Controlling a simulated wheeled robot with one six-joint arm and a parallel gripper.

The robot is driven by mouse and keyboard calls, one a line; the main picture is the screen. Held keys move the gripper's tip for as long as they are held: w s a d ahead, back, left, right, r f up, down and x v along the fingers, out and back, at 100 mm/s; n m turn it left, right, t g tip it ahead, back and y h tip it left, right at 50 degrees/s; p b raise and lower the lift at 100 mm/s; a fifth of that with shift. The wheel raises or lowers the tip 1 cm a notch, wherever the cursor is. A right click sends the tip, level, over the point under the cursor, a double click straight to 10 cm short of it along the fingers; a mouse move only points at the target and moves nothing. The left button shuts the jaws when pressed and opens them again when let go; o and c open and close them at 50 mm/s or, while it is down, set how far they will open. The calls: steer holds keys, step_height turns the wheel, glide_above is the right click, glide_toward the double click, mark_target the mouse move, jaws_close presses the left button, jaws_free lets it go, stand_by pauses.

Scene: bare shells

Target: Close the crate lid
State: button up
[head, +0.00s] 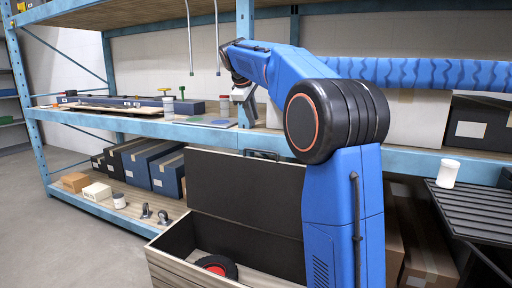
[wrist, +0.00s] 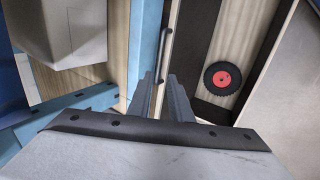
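The crate (head: 185,272) stands open on the floor in front of the shelf. Its dark lid (head: 245,190) is raised upright at the back, with a dark handle (head: 263,155) at the top edge. The wrist view also shows the handle (wrist: 166,58) and the lid's dark face (wrist: 205,45). My gripper (head: 249,116) is above the handle, near the shelf edge. In the wrist view my gripper (wrist: 160,82) has its two fingers apart, with the handle lying beyond their tips. I cannot tell how far below them it is. My arm hides the crate's right side.
A black wheel with a red hub (head: 216,266) lies inside the crate; it also shows in the wrist view (wrist: 225,78). The blue shelf beam (head: 200,134) runs close behind the lid. A white jar (head: 448,173) stands at right. Floor at left is clear.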

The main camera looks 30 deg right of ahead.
mark_target(263, 150)
steer(key=x, duration=1.7)
steer(key=shift+f, duration=0.1)
jaws_close()
